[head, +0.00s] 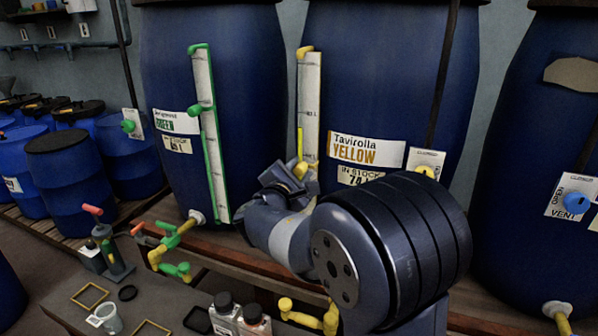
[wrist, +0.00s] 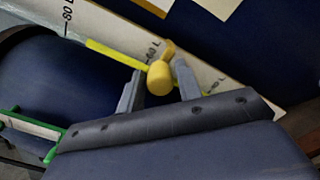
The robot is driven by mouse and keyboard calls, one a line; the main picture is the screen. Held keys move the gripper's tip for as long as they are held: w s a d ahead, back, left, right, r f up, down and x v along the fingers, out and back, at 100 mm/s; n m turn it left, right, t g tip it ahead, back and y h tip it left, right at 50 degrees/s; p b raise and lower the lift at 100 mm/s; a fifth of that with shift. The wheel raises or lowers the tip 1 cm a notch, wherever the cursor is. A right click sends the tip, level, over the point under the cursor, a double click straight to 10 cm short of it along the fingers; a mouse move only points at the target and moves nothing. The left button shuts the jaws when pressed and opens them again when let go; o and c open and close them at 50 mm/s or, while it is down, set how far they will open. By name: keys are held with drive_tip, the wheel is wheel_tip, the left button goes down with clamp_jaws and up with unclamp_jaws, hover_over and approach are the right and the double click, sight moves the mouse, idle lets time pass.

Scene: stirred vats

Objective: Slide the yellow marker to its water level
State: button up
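The yellow marker (wrist: 160,78) is a round knob on the white scale (wrist: 110,22) of the Tavirolla YELLOW vat (head: 380,80). A bright yellow column (head: 299,142) runs up the scale and its top lies above the marker in the head view. In the wrist view, the column (wrist: 112,53) ends just short of the 80 mark, while the marker is near the 60 mark. My gripper (wrist: 158,72) has one finger on each side of the knob, with thin gaps showing. In the head view, my gripper (head: 297,178) is at the scale's lower part, and my arm hides its bottom.
The green vat (head: 245,100) at left has its own scale with a green marker (head: 198,108). A vat with a blue vent knob (head: 576,203) stands at right. The bench (head: 60,312) in front holds bottles, a cup and valves (head: 170,245).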

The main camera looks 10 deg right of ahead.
clamp_jaws()
wheel_tip(320, 180, up, 9)
drive_tip(key=p, duration=0.4)
drive_tip(key=shift+r, duration=0.1)
drive_tip(key=o, duration=0.5)
unclamp_jaws()
drive_tip(key=shift+a, duration=0.1)
drive_tip(key=b+v, duration=0.1)
drive_tip(key=v, duration=0.9)
drive_tip(key=shift+s+a, duration=0.2)
drive_tip(key=shift+s, duration=0.15)
drive_tip(key=shift+d, duration=0.1)
